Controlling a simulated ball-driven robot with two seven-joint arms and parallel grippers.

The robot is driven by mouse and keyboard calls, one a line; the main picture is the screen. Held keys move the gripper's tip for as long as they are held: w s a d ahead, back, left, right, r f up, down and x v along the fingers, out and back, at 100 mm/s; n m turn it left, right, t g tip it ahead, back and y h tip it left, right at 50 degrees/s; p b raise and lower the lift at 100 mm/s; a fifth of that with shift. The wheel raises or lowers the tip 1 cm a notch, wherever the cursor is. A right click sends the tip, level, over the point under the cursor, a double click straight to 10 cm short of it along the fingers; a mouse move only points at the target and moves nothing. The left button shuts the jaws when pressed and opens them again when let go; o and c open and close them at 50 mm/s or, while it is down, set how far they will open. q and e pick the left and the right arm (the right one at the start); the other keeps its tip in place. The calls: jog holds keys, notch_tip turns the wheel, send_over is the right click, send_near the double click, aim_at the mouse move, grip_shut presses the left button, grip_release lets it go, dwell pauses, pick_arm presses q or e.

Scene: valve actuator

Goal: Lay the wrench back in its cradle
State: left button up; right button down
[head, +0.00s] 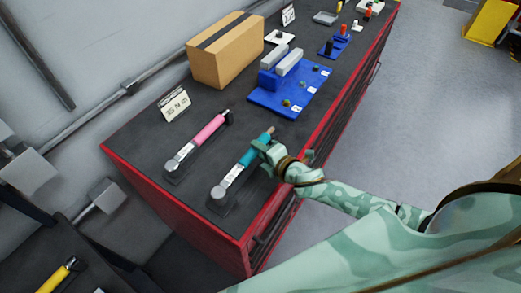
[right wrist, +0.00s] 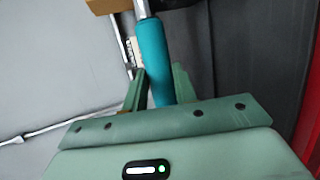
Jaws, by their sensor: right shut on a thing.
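The teal-handled wrench (head: 236,172) lies along the front left part of the red-edged bench, its ring end toward the lower left. A dark cradle (head: 221,205) is under its ring end; I cannot tell whether the wrench rests on it or hangs just above. My right gripper (head: 266,153) is shut on the teal handle near its far end. In the right wrist view the teal handle (right wrist: 154,60) stands between the fingers of the gripper (right wrist: 157,88). A pink-handled wrench (head: 207,131) lies in a similar holder to the left. My left gripper is out of view.
A small sign (head: 174,104) and a cardboard box (head: 226,52) stand toward the wall. A blue fixture (head: 283,100) with grey blocks is beyond my right gripper. The bench's red edge (head: 262,215) runs close to the wrench. Smaller parts are farther along.

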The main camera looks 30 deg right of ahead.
jog(key=shift+f+b, duration=0.8)
jog(key=shift+f, duration=0.2)
jog(key=c, duration=1)
grip_release()
jog(key=shift+c, duration=0.2)
jog(key=shift+s, duration=0.1)
jog(key=v, duration=1.6)
jog(key=shift+s, duration=0.1)
